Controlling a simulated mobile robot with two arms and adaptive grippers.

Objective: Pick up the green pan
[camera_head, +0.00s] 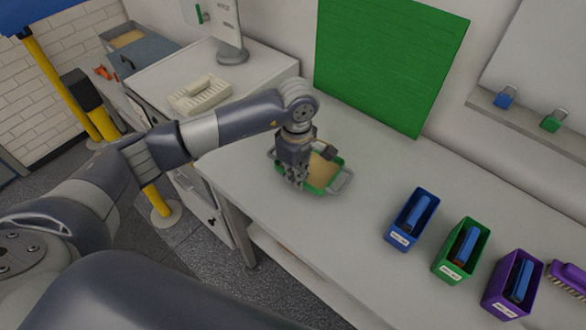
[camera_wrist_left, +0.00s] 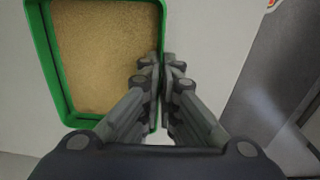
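The green pan (camera_head: 341,161) is a shallow green tray with tan, grainy contents and grey handles. It sits on the light worktop, with no clear lift visible. My left gripper (camera_head: 296,182) points down over its near-left edge and hides part of it. In the left wrist view, the pan (camera_wrist_left: 42,50) lies left of centre. The two fingers of my left gripper (camera_wrist_left: 162,75) are close together on either side of its right wall and appear closed on that wall. My right gripper is not in view.
Blue (camera_head: 402,237), green (camera_head: 446,267) and purple (camera_head: 497,299) bins stand along the worktop to the right, with a purple brush (camera_head: 567,278) beyond. A green panel (camera_head: 390,60) stands against the wall behind. The worktop (camera_head: 365,200) between pan and bins is clear.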

